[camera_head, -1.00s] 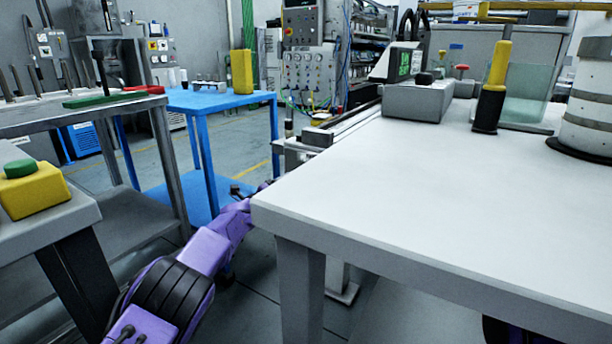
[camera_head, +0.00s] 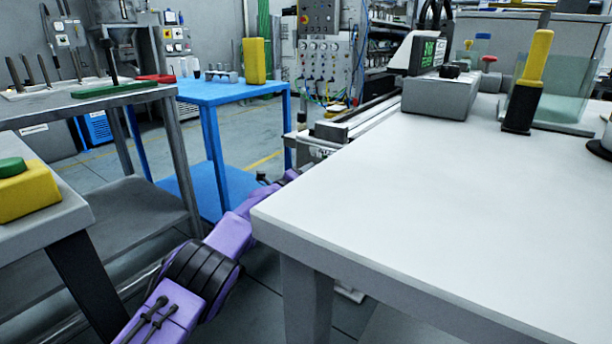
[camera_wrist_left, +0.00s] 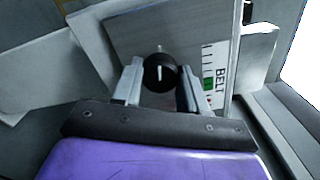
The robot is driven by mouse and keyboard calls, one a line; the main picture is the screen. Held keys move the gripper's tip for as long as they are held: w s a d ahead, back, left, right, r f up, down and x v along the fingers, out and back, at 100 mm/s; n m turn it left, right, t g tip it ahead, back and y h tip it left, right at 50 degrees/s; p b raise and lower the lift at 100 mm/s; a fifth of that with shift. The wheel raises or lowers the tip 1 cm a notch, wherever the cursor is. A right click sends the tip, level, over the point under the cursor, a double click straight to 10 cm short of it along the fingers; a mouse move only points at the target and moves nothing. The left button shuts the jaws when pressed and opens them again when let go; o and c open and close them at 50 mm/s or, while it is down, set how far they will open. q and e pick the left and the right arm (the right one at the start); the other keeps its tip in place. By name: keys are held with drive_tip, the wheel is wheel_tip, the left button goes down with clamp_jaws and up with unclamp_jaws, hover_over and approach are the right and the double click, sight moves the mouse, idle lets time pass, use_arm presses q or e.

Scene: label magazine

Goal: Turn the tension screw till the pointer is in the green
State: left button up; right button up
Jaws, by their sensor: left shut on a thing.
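The tension screw shows as a round black knob (camera_wrist_left: 160,73) with a white line across its face, on a grey plate in the left wrist view. The white line stands nearly upright. My left gripper (camera_wrist_left: 159,70) is shut on the knob, one finger on each side. I cannot make out the pointer. In the head view my purple left arm reaches behind the white table's corner, and the knob and fingers are not discernible. My right gripper is not in view.
The white table (camera_head: 400,190) fills the right, its front mostly clear. A grey box (camera_head: 440,95) and a yellow-handled tool (camera_head: 533,60) stand at its back. A blue table (camera_head: 215,92) and a grey bench (camera_head: 70,103) are on the left.

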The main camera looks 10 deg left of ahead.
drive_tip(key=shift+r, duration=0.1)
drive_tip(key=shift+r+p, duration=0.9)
drive_tip(key=shift+p, duration=0.05)
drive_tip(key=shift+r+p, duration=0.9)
use_arm(q)
drive_tip(key=n, duration=2.1)
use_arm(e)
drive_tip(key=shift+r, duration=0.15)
use_arm(q)
drive_tip(key=shift+n, duration=0.3)
drive_tip(key=o, duration=1)
drive_tip(key=shift+f, duration=0.1)
drive_tip(key=shift+o, duration=0.2)
